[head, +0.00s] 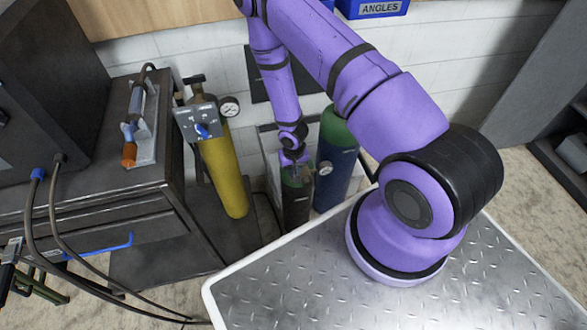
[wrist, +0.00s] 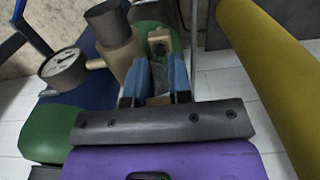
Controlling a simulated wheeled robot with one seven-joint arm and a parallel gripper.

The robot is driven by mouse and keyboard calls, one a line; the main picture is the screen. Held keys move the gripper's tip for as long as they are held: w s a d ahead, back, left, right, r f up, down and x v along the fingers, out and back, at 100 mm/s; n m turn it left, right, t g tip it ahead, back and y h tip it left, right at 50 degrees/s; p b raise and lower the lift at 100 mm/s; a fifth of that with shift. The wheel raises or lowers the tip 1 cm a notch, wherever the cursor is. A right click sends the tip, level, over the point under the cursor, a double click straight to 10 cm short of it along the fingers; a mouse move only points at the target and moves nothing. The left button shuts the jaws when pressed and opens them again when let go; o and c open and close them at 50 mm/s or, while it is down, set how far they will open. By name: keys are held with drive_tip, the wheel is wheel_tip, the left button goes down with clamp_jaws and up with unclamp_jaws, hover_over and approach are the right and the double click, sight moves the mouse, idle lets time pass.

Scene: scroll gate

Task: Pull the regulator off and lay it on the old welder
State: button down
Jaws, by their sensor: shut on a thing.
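The regulator (wrist: 121,58) shows in the wrist view as a tan brass body with a dark knob and a round white gauge on its left. In the head view its gauge (head: 325,168) shows beside the front cylinder. My gripper (wrist: 160,82) has its blue fingers closed on a grey part at the regulator's body; it also shows in the head view (head: 293,158), above a dark cylinder (head: 297,205) with a green shoulder. Whether the regulator is still seated on the valve cannot be told. The dark box (head: 45,80) at the far left may be the old welder; I cannot be sure.
A yellow cylinder (head: 225,175) with a gauge and a grey panel with a blue knob (head: 200,124) stands left of the gripper. A green-topped blue cylinder (head: 335,165) stands right. A dark cabinet (head: 100,205) carries a torch-like tool (head: 137,125). Hoses hang at the left.

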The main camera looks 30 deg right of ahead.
drive_tip(key=shift+s+a, duration=0.2)
drive_tip(key=shift+s, duration=0.55)
idle(0.7)
drive_tip(key=shift+s+a, duration=0.1)
drive_tip(key=shift+s, duration=0.25)
drive_tip(key=shift+s+a, duration=0.1)
drive_tip(key=shift+s, duration=0.2)
drive_tip(key=shift+s+a, duration=0.1)
drive_tip(key=shift+s, duration=0.2)
drive_tip(key=shift+s+a, duration=0.2)
drive_tip(key=shift+s, duration=0.5)
drive_tip(key=shift+w+r, duration=0.1)
